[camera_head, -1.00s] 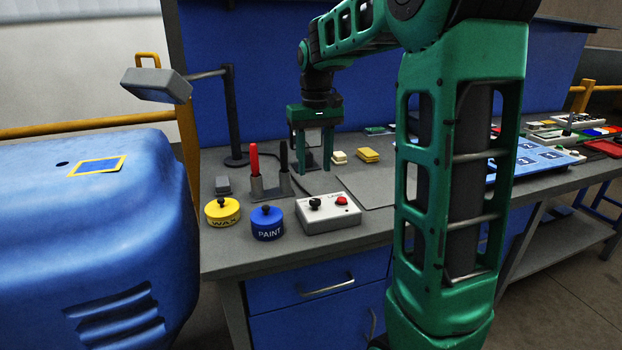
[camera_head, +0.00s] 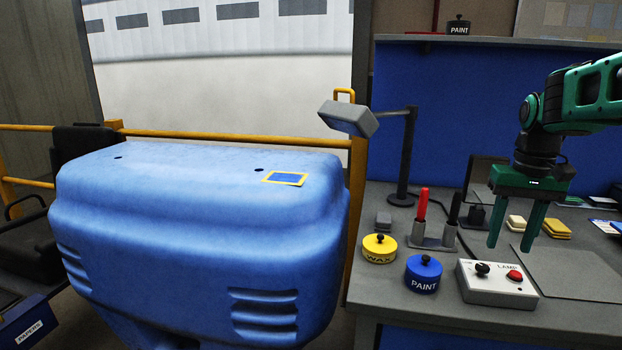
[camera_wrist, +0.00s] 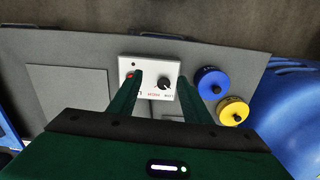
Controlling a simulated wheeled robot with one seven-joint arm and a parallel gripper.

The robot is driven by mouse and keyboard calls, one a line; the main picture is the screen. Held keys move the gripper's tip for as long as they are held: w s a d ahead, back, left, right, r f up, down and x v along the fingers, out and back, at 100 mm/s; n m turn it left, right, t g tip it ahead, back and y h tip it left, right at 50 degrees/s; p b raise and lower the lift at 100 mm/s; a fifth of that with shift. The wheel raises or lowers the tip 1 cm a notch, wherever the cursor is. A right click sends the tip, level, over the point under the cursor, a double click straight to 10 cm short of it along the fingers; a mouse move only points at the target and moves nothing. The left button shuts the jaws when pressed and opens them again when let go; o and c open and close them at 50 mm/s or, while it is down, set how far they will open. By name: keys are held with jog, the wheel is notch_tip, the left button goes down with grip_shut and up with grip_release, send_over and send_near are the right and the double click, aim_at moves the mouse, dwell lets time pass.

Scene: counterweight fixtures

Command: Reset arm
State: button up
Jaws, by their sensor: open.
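My green arm reaches in from the right in the head view. My gripper (camera_head: 514,234) points down above the grey workbench (camera_head: 400,318), open and empty, with its two fingers apart. In the wrist view my gripper (camera_wrist: 163,92) has the white lamp control box (camera_wrist: 150,76) below and between its fingers. The box (camera_head: 495,290) also shows in the head view, with a black knob and a red button. No contact between fingers and box is visible.
A yellow WAX tin (camera_head: 379,249) and a blue PAINT tin (camera_head: 423,275) stand left of the box. Red and black tools (camera_head: 421,206) stand in a holder behind. A lamp (camera_head: 349,118) overhangs the bench's left side. A large blue housing (camera_head: 200,230) stands left.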

jog(key=s+a+f+m, duration=0.1)
jog(key=s+f, duration=0.4)
jog(key=s, duration=0.7)
jog(key=s+a+f+m, duration=0.1)
jog(key=s+f, duration=0.3)
jog(key=s, duration=0.8)
jog(key=shift+a+f+m, duration=0.3)
jog(key=shift+a+f, duration=0.1)
jog(key=shift+a, duration=0.1)
jog(key=shift+w+f, duration=0.25)
jog(key=shift+w, duration=0.4)
